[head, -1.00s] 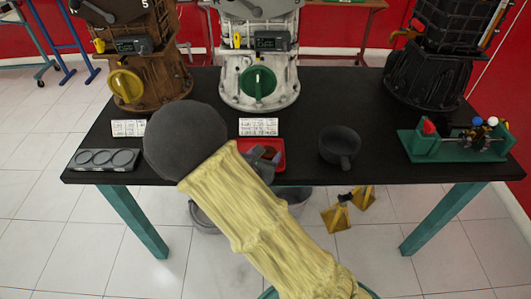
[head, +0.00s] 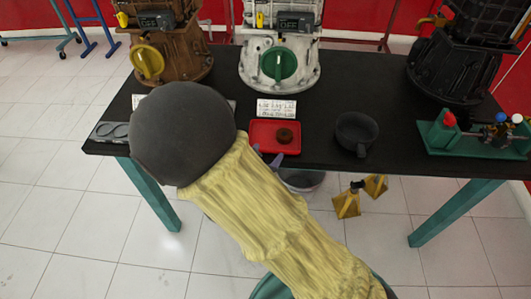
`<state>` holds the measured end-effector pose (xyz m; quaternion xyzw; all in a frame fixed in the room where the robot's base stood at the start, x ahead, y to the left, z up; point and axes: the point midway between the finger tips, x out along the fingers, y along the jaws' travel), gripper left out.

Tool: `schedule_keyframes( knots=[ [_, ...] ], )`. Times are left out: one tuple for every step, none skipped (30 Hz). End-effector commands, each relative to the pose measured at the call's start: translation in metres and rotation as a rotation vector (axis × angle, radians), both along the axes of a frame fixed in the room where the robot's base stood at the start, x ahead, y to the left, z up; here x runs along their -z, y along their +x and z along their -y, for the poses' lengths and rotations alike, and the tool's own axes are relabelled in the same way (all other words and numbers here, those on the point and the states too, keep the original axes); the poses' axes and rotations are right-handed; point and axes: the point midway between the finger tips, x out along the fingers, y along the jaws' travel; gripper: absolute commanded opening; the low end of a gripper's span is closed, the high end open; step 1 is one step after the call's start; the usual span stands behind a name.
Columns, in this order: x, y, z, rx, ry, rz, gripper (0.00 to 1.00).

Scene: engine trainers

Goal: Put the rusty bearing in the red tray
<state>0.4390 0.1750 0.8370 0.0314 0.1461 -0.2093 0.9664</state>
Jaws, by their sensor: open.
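The rusty bearing (head: 285,136) is a small brown ring lying inside the red tray (head: 262,138), toward its right side. The tray sits near the front edge of the black table. My gripper (head: 267,156) shows only as grey fingertips just below the tray's front edge, partly hidden behind my arm. It is open and apart from the bearing, with nothing seen between its fingers.
A dark pot (head: 356,131) stands right of the tray, and a green stand (head: 470,140) is at the far right. A grey plate (head: 110,132) is partly hidden by my arm. Engines (head: 279,62) line the back. White cards (head: 276,108) lie behind the tray.

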Motion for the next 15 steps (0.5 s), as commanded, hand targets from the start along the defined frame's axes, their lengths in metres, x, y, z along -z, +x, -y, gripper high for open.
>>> schedule_keyframes(
  knots=[
    [0.0001,0.0002,0.0001,0.0,0.0,0.0,0.55],
    [0.0001,0.0002,0.0001,0.0,0.0,0.0,0.55],
    [0.0001,0.0002,0.0001,0.0,0.0,0.0,0.55],
    [0.0001,0.0003,0.0001,0.0,0.0,0.0,0.55],
    [0.0001,0.0003,0.0001,0.0,0.0,0.0,0.55],
    [0.0001,0.0003,0.0001,0.0,0.0,0.0,0.55],
    [0.0001,0.0003,0.0001,0.0,0.0,0.0,0.55],
    [0.0001,0.0003,0.0002,0.0,0.0,0.0,0.55],
    [0.0001,0.0003,0.0002,0.0,0.0,0.0,0.55],
    [0.0001,0.0003,0.0002,0.0,0.0,0.0,0.55],
    [0.0001,0.0003,0.0002,0.0,0.0,0.0,0.55],
    [0.0001,0.0004,0.0004,0.001,0.001,0.0,0.55],
    [0.0,0.0004,0.0014,0.006,0.003,-0.001,0.55],
    [-0.0001,0.0004,0.0036,0.014,0.007,-0.002,0.55],
    [-0.0001,0.0002,0.0085,0.035,0.018,-0.007,0.55]
  ],
)
